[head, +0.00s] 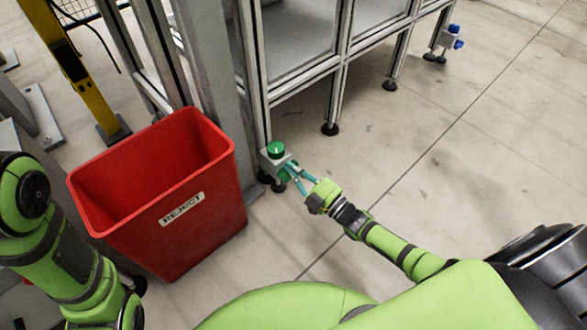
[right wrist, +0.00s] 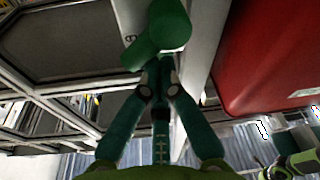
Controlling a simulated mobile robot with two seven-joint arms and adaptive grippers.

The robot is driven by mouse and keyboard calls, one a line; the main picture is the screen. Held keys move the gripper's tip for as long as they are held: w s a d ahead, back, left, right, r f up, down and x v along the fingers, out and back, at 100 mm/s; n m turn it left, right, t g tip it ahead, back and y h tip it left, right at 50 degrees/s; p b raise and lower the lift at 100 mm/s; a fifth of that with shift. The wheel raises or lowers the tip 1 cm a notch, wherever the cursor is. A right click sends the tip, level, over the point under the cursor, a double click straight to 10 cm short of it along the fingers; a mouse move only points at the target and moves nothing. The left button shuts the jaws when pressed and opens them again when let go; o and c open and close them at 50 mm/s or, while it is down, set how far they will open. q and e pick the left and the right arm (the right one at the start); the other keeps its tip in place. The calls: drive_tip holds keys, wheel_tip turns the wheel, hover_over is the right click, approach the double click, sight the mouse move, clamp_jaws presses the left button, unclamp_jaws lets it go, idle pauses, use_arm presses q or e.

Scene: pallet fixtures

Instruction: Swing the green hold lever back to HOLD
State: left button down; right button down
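A grey box stands on a post at the foot of the frame, with a round green knob (head: 276,149) on top. A green lever part (head: 289,170) shows low on its near right side, mostly hidden by my fingers. In the right wrist view the green lever (right wrist: 158,36) has a rounded end and a short cylindrical arm, just past the fingertips. My right gripper (head: 290,172) is at the lever with its teal fingers drawn together. In the right wrist view its tips (right wrist: 159,74) meet beside the lever; contact is unclear. My left gripper is out of view.
A red REJECT bin (head: 190,235) stands close left of the box. A grey metal frame (head: 338,85) with panels rises behind it. A blue-knobbed fixture (head: 448,40) stands far right. The floor (head: 430,180) to the right is clear.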

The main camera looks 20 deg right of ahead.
drive_tip(key=shift+w+d+f+m+t+h, duration=0.15)
drive_tip(key=shift+d+m+h, duration=0.1)
drive_tip(key=shift+m, duration=0.65)
drive_tip(key=shift+d+f+m+t+h, duration=0.1)
drive_tip(key=shift+d+f+m+h, duration=0.1)
drive_tip(key=shift+m, duration=0.7)
drive_tip(key=shift+w+d+f+m+t+h, duration=0.15)
drive_tip(key=shift+d+m, duration=0.1)
drive_tip(key=shift+m, duration=0.65)
idle(1.6)
drive_tip(key=shift+d, duration=0.15)
idle(3.2)
